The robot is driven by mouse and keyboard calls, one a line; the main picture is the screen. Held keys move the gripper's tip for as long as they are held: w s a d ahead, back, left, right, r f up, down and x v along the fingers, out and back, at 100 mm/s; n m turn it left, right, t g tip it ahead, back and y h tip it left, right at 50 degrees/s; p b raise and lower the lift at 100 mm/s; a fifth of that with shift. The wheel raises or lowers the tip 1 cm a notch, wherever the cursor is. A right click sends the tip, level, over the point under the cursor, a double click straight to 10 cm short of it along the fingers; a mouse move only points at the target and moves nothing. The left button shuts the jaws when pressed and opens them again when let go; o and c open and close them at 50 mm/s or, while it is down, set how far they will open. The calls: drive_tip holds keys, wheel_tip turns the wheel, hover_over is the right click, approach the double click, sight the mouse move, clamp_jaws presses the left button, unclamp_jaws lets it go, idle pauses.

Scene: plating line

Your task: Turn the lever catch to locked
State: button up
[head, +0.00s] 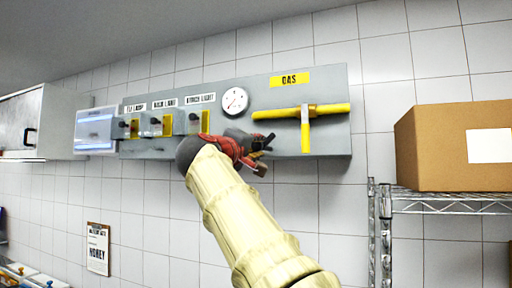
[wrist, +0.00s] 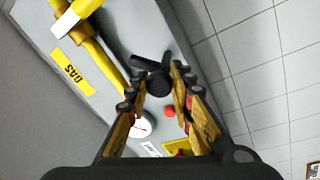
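A black lever catch (wrist: 150,64) with a round knob shows on the grey panel in the wrist view. Its knob appears between my fingertips, with gaps on both sides; I cannot tell how far apart they are in depth. Which setting the catch is in cannot be told. My gripper (wrist: 154,84) is open, its two fingers apart with nothing clamped. In the head view my gripper (head: 257,152) is at the panel's lower edge, left of the yellow gas valve, and my gripper and wrist hide most of the catch there.
The grey panel (head: 336,132) carries a gauge (head: 234,101), a yellow gas pipe (head: 330,109) with a handle (head: 305,135), and several labelled switches to the left. A red button (wrist: 170,111) lies near my fingers. A cardboard box (head: 440,150) sits on a wire rack at right.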

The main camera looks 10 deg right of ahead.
drive_tip(key=o, duration=0.4)
drive_tip(key=v, duration=1.2)
drive_tip(key=shift+f, duration=0.1)
